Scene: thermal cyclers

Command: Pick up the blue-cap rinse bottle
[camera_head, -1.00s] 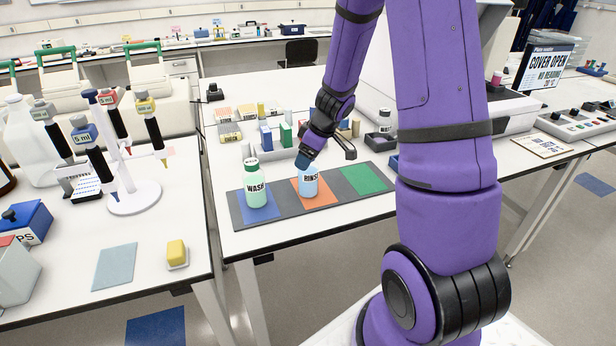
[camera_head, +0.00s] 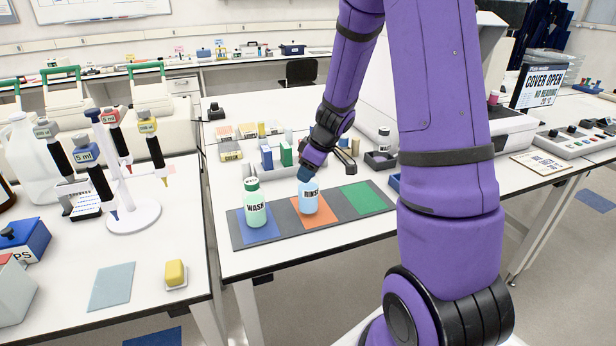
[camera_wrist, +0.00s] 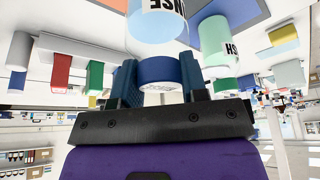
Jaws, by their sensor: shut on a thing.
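The rinse bottle (camera_head: 309,202) is pale blue with a "RINSE" label and a dark blue cap. It stands upright at the orange square (camera_head: 325,217) of the grey mat; I cannot tell whether its base touches. My gripper (camera_head: 305,173) is above it, fingers pointing down. In the wrist view my gripper (camera_wrist: 160,82) is shut on the blue cap (camera_wrist: 160,71), one finger on each side. The bottle's pale body (camera_wrist: 157,30) shows beyond the cap, its label partly cut off.
A green-capped wash bottle (camera_head: 255,208) stands close to the left on a blue square. A green square (camera_head: 362,198) on the right is empty. Small boxes and racks (camera_head: 268,157) stand behind the mat. A pipette stand (camera_head: 133,216) is on the left bench.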

